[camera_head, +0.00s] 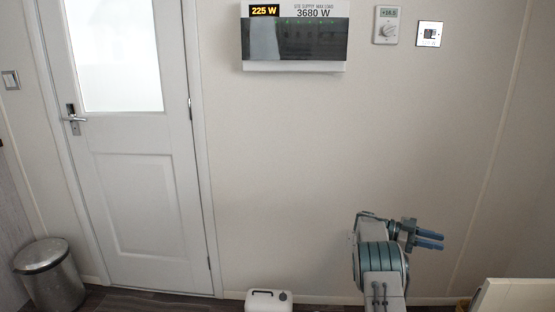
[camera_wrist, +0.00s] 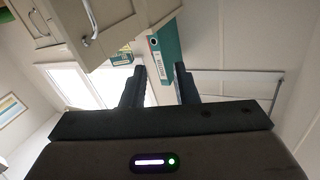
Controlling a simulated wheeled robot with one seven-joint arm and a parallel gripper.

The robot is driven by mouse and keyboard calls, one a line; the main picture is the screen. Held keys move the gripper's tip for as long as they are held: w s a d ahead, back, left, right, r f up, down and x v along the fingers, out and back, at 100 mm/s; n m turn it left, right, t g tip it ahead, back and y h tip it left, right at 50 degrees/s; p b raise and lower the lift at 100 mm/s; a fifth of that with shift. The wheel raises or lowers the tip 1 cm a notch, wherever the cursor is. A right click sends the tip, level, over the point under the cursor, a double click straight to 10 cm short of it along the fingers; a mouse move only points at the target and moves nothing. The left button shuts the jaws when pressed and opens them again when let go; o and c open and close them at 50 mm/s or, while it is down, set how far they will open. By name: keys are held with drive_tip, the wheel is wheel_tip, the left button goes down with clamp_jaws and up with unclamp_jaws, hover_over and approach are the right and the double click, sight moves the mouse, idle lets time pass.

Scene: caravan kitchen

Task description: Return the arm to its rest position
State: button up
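My arm stands up at the lower right of the head view, in front of the bare wall. My gripper (camera_head: 441,241) is at its end and points to the right, with two blue-grey fingers a small gap apart. In the wrist view my gripper (camera_wrist: 158,72) shows two dark fingers spread apart with nothing held between them. Beyond the fingers a green binder (camera_wrist: 165,52) shows, well away from them.
A white door (camera_head: 150,205) is at left, with a metal bin (camera_head: 50,276) beside it. A white canister (camera_head: 268,301) stands on the floor. A power panel (camera_head: 295,38) and thermostat (camera_head: 387,25) hang on the wall. A pale surface (camera_head: 515,296) is right of my arm.

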drive_tip(key=w+a+r+n+t+h+p, duration=0.1)
drive_tip(key=w+r+n+t+p, duration=0.3)
drive_tip(key=r+t, duration=0.55)
drive_tip(key=w+a+r+n+t+h+p, duration=0.15)
drive_tip(key=w+r+n+t, duration=0.35)
drive_tip(key=r, duration=0.8)
drive_tip(key=a+r+n+t+y+p, duration=0.3)
drive_tip(key=a+r+n+t+y, duration=0.15)
drive_tip(key=a, duration=0.35)
drive_tip(key=a+r+n+t+y+p, duration=0.2)
drive_tip(key=a+r+n+t+y, duration=0.15)
drive_tip(key=a+r+y, duration=0.35)
drive_tip(key=s+a+f+n+g+y+p, duration=0.2)
drive_tip(key=s+a+n+g+y+p, duration=0.35)
drive_tip(key=s+a, duration=1.2)
drive_tip(key=s+f+n+g+p, duration=0.1)
drive_tip(key=s+f+g+p, duration=0.1)
drive_tip(key=s, duration=1)
drive_tip(key=s+f+n+g+y+p, duration=0.1)
drive_tip(key=s+f+n+g+p, duration=0.1)
drive_tip(key=s, duration=1.1)
drive_tip(key=shift+s+d+f+g, duration=0.3)
drive_tip(key=shift+d+f+g, duration=0.1)
drive_tip(key=shift+f+g, duration=0.2)
